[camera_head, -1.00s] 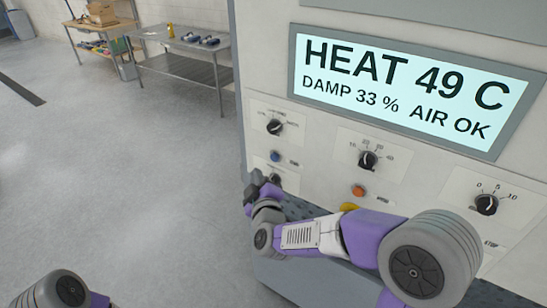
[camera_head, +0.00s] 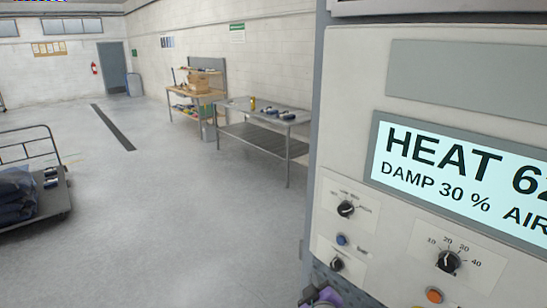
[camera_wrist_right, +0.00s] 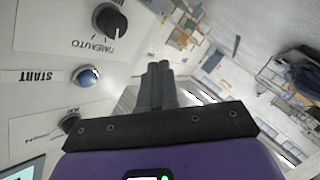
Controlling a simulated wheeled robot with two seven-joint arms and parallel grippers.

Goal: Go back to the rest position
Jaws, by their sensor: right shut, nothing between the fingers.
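My right gripper (camera_wrist_right: 159,66) is shut and empty in the right wrist view, its two dark fingers together. It is in front of the machine's panel, beside the blue START button (camera_wrist_right: 86,76) and a black knob (camera_wrist_right: 109,19), apart from both. In the head view only a small part of my right arm shows at the bottom edge, below the lower left knob (camera_head: 337,264). The ozone washer (camera_head: 350,110) fills the right side, and its screen (camera_head: 455,178) reads HEAT 62, cut off, and DAMP 30 %. My left gripper is out of view.
A metal table (camera_head: 245,136) with small items stands behind, with a wooden workbench (camera_head: 195,97) beyond it. A cart (camera_head: 62,200) with dark bundles is at the left. The floor (camera_head: 170,240) between cart and washer is clear.

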